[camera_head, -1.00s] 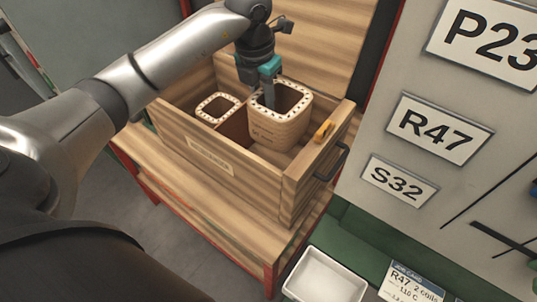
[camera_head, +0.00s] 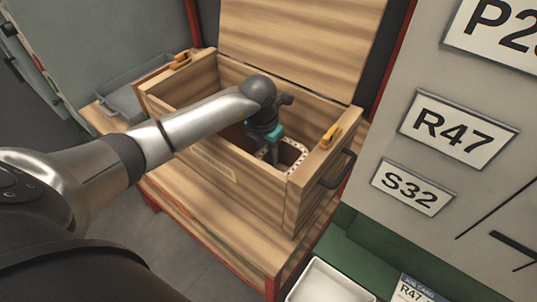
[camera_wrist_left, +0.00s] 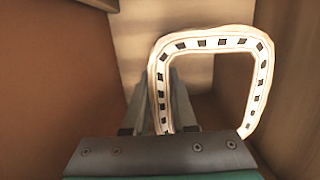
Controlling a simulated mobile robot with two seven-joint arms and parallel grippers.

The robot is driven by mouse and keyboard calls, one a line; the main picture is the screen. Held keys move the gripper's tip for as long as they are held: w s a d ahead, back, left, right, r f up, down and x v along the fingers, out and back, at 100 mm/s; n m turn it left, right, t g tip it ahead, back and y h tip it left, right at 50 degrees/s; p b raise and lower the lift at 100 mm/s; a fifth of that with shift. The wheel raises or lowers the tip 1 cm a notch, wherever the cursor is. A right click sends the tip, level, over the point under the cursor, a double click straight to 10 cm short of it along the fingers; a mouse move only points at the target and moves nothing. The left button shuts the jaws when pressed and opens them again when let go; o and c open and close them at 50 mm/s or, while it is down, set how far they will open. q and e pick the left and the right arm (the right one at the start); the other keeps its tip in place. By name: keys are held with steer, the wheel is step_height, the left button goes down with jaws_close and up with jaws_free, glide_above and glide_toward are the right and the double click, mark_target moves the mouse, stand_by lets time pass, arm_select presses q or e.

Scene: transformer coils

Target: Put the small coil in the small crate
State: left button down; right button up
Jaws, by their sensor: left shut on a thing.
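A pale square coil (camera_head: 296,153) with dark marks around its rim is down inside the right compartment of the open wooden crate (camera_head: 252,192), its rim below the crate's top edge. My left gripper (camera_head: 271,155) reaches down into the crate and is shut on the coil's wall. In the left wrist view the coil (camera_wrist_left: 208,43) shows its rim from above, with the gripper (camera_wrist_left: 160,98) gripping its left side. I cannot tell whether the coil touches the crate floor. The other compartment is mostly hidden by my arm. My right gripper is not in view.
The crate's lid (camera_head: 300,35) stands open behind. Yellow latches (camera_head: 331,135) and a dark handle (camera_head: 338,170) are on its sides. A grey tray (camera_head: 125,92) lies to the left. A white tray (camera_head: 325,283) is at the bottom.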

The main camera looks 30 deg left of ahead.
arm_select(q)
steer(key=shift+w+r, duration=0.1)
steer(key=c, duration=0.7)
jaws_free()
steer(key=shift+f, duration=0.2)
steer(key=shift+r, duration=0.1)
steer(key=shift+r, duration=0.4)
steer(key=r, duration=0.3)
steer(key=s+r+p, duration=0.1)
steer(key=r, duration=0.3)
steer(key=s+r+p, duration=0.1)
steer(key=r, duration=0.3)
steer(key=shift+a+r, duration=0.1)
steer(key=shift+r, duration=0.05)
